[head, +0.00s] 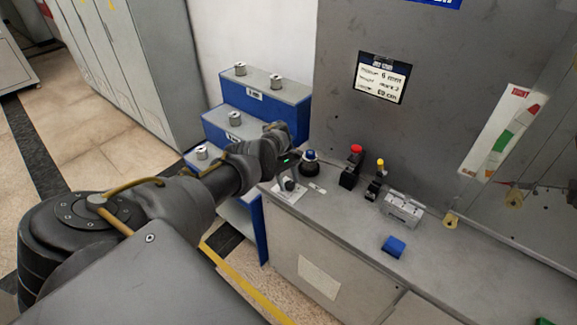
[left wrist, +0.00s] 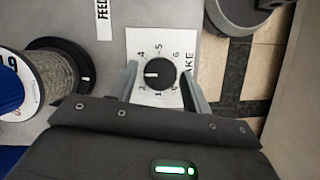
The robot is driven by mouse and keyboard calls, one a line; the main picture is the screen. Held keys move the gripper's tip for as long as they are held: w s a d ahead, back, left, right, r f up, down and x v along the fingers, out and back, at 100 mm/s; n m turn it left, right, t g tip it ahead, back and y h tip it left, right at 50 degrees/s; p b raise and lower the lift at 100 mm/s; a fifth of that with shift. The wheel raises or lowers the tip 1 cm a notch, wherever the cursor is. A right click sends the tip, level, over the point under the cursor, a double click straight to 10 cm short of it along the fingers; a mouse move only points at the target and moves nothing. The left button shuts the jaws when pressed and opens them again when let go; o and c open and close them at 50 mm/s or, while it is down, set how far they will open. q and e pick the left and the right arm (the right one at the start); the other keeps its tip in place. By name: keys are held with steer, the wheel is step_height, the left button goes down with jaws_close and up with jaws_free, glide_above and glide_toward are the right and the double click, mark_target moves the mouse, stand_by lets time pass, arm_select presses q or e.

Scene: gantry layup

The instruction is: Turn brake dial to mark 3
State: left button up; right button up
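The brake dial (left wrist: 161,73) is a round black knob with a white pointer line, on a white plate (left wrist: 150,38) numbered around the knob. In the left wrist view the pointer is toward the left, between the 2 and the 4; I cannot read a 3 clearly there. In the head view the dial (head: 290,185) is at the bench's left end, partly below my left gripper (head: 286,172). The left gripper's two fingers stand open, one either side of the knob, with gaps visible. My right gripper is not in view.
A blue-and-white spool (left wrist: 28,83) stands beside the plate. Along the bench (head: 345,222) are a red-topped button (head: 355,151), a yellow-topped device (head: 379,166), a metal block (head: 402,208) and a blue block (head: 393,246). Blue steps (head: 228,95) with spools stand behind. A screen (head: 382,78) hangs above.

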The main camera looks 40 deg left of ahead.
arm_select(q)
steer(key=shift+o, duration=0.7)
steer(key=shift+a+r, duration=0.15)
steer(key=shift+r, duration=0.15)
steer(key=p+v, duration=0.1)
steer(key=v, duration=0.9)
